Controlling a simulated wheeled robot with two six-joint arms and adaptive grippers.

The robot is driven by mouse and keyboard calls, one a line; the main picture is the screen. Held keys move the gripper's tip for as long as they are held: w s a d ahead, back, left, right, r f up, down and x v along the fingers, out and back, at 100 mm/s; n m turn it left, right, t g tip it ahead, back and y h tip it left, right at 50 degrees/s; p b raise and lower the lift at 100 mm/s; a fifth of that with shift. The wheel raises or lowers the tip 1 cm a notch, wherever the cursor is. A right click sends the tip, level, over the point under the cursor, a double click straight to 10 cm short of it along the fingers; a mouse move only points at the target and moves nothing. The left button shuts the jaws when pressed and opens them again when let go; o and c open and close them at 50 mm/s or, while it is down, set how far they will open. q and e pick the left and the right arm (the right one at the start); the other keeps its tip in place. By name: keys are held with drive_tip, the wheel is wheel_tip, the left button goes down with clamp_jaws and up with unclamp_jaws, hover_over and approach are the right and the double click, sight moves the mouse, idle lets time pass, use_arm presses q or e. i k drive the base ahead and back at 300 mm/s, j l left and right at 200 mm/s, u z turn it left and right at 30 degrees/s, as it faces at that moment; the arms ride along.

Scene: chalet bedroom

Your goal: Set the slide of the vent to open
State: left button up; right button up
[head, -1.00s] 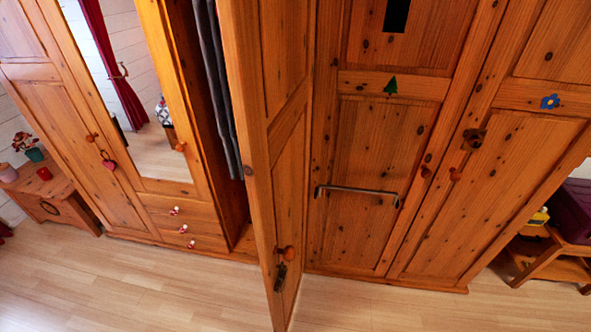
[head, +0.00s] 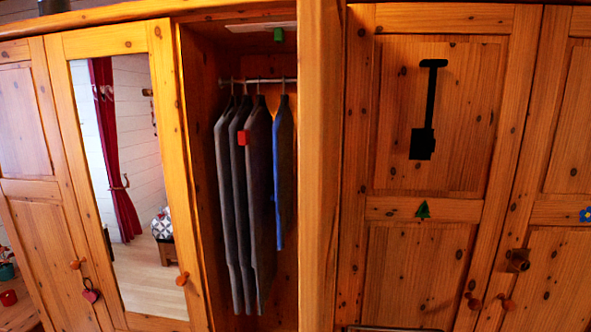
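I see no part clearly recognisable as the vent or its slide. A black T-shaped piece (head: 429,105) is on the wardrobe door right of the open door; it has a short top bar, a thin stem and a square block (head: 423,144) at the bottom. A pale strip (head: 245,29) shows at the top inside the open wardrobe section, with a small green block (head: 279,35) at its right part. I cannot tell whether either is the vent. Neither of my grippers is in the head view.
An open wardrobe door (head: 319,170) stands nearly edge-on in the middle. Dark clothes (head: 260,200) and a blue one (head: 284,170) hang from a rail, with a red tag (head: 243,138) among them. A mirror door (head: 130,180) is on the left.

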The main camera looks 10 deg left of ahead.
sight(278, 31)
drive_tip(key=i+j+z, duration=0.2)
drive_tip(key=j+z, duration=0.15)
drive_tip(key=j, duration=0.5)
drive_tip(key=i+j+z, duration=0.1)
drive_tip(key=j+z, duration=0.25)
drive_tip(key=j, duration=0.55)
drive_tip(key=j+z, duration=0.35)
drive_tip(key=j, duration=0.55)
